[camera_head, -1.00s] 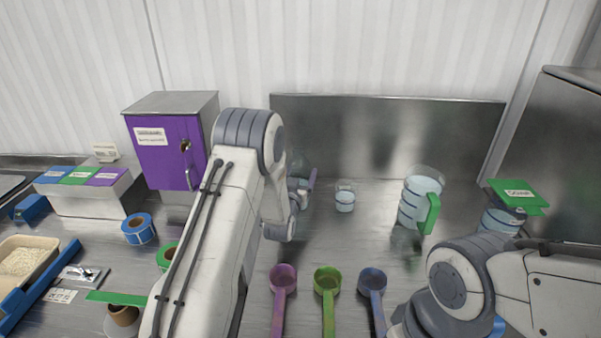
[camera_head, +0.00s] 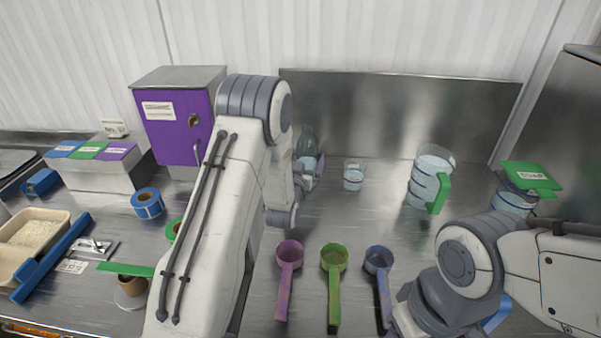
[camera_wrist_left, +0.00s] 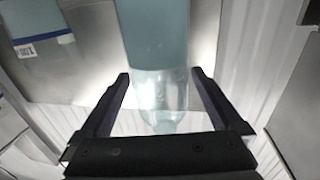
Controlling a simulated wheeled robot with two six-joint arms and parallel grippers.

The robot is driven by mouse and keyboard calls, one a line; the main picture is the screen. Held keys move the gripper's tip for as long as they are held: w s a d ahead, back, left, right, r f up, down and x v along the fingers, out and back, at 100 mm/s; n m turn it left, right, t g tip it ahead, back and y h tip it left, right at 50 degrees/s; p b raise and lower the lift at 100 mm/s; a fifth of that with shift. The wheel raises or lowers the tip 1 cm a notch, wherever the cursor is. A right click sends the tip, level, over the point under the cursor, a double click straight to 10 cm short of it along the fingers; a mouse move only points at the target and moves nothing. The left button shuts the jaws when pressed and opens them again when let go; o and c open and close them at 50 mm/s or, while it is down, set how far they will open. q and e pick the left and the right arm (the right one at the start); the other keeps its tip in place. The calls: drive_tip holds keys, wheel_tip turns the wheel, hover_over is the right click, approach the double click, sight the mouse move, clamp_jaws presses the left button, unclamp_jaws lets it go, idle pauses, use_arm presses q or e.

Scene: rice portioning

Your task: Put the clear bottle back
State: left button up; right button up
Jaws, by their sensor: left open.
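The clear bottle (camera_head: 308,143) stands at the back of the steel counter, partly hidden behind my left arm in the head view. In the left wrist view the bottle (camera_wrist_left: 160,88) is see-through with pale blue-green contents, and it lies between the two dark fingers. My left gripper (camera_wrist_left: 162,75) is open, with a visible gap between each finger and the bottle. In the head view the left gripper (camera_head: 308,178) is largely hidden by its own arm. My right arm shows at the lower right, but its gripper is not visible.
A small clear cup (camera_head: 353,178) stands right of the bottle. A green-handled jug (camera_head: 420,188) and a green-lidded container (camera_head: 515,200) are farther right. Purple (camera_head: 289,255), green (camera_head: 334,262) and blue (camera_head: 378,262) scoops lie in front. A purple cabinet (camera_head: 175,132) stands left; a steel panel (camera_head: 420,110) stands behind.

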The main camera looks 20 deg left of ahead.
use_arm(q)
drive_tip(key=s+b, duration=0.1)
drive_tip(key=s, duration=0.7)
drive_tip(key=shift+s+d+b, duration=0.2)
drive_tip(key=shift+d+b, duration=0.15)
drive_tip(key=shift+d, duration=0.1)
